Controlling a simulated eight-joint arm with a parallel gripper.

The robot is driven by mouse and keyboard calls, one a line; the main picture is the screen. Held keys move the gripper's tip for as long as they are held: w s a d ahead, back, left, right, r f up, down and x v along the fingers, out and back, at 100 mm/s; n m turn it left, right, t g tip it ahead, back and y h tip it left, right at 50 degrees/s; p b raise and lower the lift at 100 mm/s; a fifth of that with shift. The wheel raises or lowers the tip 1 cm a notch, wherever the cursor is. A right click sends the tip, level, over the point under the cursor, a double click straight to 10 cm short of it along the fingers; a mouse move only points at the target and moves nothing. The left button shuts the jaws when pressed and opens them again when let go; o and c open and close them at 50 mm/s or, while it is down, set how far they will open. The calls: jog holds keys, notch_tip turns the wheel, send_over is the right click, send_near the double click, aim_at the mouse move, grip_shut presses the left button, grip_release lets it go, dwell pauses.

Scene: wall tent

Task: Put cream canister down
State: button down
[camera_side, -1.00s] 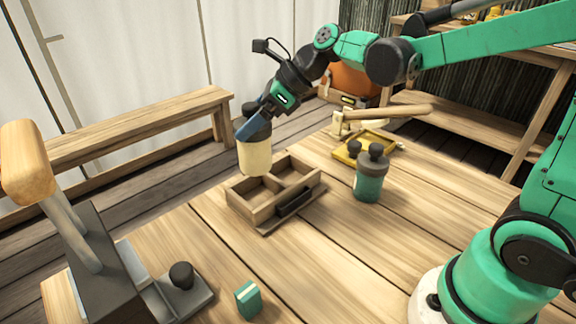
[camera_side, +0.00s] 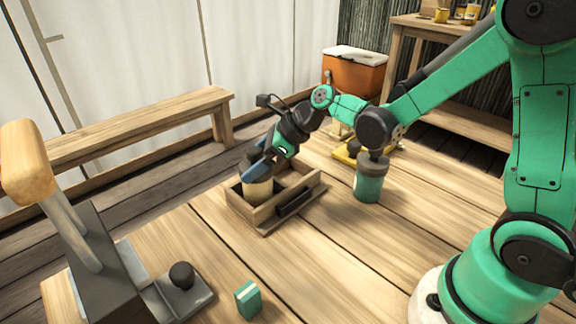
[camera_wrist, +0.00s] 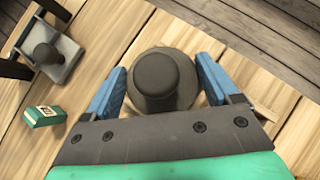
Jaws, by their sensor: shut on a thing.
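The cream canister (camera_side: 258,190) is upright in the left compartment of a wooden tray (camera_side: 262,217) on the table. The tray's front wall hides its bottom, so I cannot tell whether it touches the tray floor. My gripper (camera_side: 256,170) is shut on the canister near its dark lid. In the wrist view, the canister's dark round lid (camera_wrist: 162,82) lies between the blue fingers of my gripper (camera_wrist: 165,85).
A green canister with a dark lid (camera_side: 368,180) stands right of the tray. A small green box (camera_side: 248,299) lies near the front edge. A dark press-like tool with a wooden handle (camera_side: 27,162) stands at the left.

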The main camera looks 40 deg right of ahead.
jog(key=shift+f, duration=0.1)
grip_release()
jog(key=shift+r, duration=0.2)
jog(key=v, duration=1.2)
jog(key=s+f+n+h, duration=0.1)
jog(key=s+n+h, duration=0.2)
jog(key=n, duration=1)
jog(key=s+a+f+n+h, duration=0.1)
jog(key=s+f+n+h, duration=0.1)
jog(key=n, duration=1.2)
jog(key=shift+s+a+f+n+t+h, duration=0.3)
jog(key=shift+s+h, duration=0.2)
jog(key=shift+s, duration=0.25)
